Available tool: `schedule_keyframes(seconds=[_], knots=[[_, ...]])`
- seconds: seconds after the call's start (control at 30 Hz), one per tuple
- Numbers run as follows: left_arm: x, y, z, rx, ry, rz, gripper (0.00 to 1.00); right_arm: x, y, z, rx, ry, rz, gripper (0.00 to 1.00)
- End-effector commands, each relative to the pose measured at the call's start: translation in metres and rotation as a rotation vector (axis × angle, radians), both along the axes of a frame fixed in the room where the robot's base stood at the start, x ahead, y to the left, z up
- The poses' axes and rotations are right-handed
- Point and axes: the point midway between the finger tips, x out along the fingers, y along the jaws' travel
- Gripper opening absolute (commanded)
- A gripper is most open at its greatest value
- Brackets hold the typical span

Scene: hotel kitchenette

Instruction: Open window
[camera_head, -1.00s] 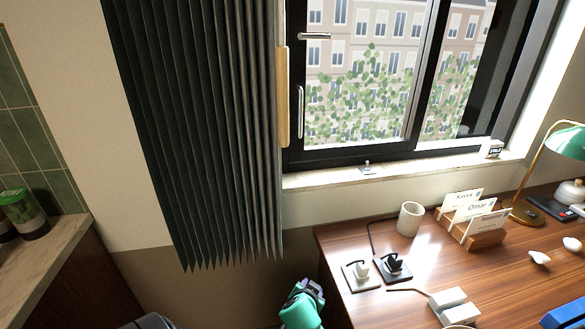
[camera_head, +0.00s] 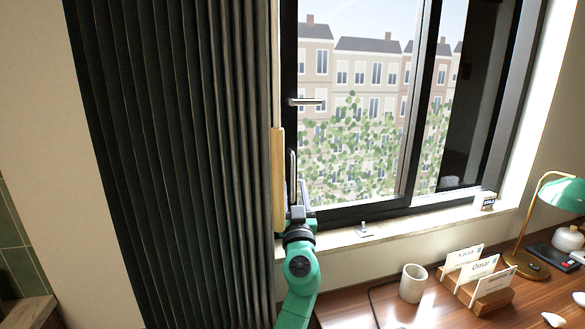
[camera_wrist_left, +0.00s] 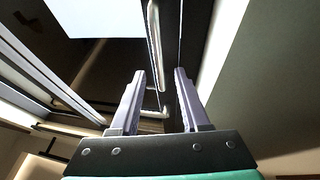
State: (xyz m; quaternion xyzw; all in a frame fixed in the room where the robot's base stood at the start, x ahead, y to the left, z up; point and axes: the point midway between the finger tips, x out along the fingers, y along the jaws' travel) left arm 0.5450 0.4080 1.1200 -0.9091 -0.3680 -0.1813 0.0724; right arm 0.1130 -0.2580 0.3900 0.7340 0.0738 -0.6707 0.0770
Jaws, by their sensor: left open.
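The black-framed sliding window (camera_head: 400,204) stands above the sill, its panes showing buildings and ivy. A slim vertical pull handle (camera_head: 291,175) is on the left edge of its frame. A silver lever (camera_head: 305,102) sits higher up. My left gripper (camera_head: 302,192) is raised near the lower end of the pull handle. In the left wrist view my left gripper (camera_wrist_left: 158,76) is open, and the pull handle (camera_wrist_left: 154,45) shows beyond and between its fingertips. I cannot tell whether they touch. My right gripper is not in view.
A dark pleated curtain (camera_head: 175,160) with a wooden edge bar (camera_head: 278,180) hangs just left of the handle. A small latch (camera_head: 364,230) and a small box (camera_head: 485,200) are on the sill. The desk below holds a cup (camera_head: 413,283), a card holder (camera_head: 490,297) and a lamp (camera_head: 562,192).

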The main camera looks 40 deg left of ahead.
Motion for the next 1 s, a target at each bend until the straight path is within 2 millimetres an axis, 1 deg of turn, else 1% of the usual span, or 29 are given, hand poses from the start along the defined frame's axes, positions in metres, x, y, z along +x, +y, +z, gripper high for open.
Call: schedule_keyframes(seconds=[0.03,0.1,0.2,0.33,0.53,0.57,0.6,0.63,0.67,1.0], knots=[[0.009,0.008,0.011,0.003,0.000,0.001,0.46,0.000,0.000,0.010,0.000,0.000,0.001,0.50],[0.019,0.018,0.016,0.002,0.001,0.001,0.46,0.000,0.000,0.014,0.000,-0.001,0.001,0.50],[0.029,0.028,0.019,0.002,0.002,0.000,0.46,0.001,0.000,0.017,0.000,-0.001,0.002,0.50],[0.034,0.033,0.019,0.000,0.001,-0.001,0.46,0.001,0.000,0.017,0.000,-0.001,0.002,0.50],[0.034,0.033,0.018,0.000,0.001,-0.001,0.46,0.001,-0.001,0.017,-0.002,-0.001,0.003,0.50],[0.034,0.033,0.018,0.000,0.001,-0.001,0.34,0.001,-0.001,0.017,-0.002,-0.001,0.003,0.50],[0.034,0.033,0.018,0.000,0.001,-0.001,0.19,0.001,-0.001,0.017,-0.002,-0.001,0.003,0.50],[0.034,0.032,0.018,0.000,0.001,-0.001,0.08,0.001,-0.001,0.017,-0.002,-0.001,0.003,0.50],[0.034,0.032,0.018,0.000,0.001,-0.001,0.00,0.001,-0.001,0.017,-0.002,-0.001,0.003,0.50],[0.034,0.032,0.018,0.000,0.001,-0.002,0.00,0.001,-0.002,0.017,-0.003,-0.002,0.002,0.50]])
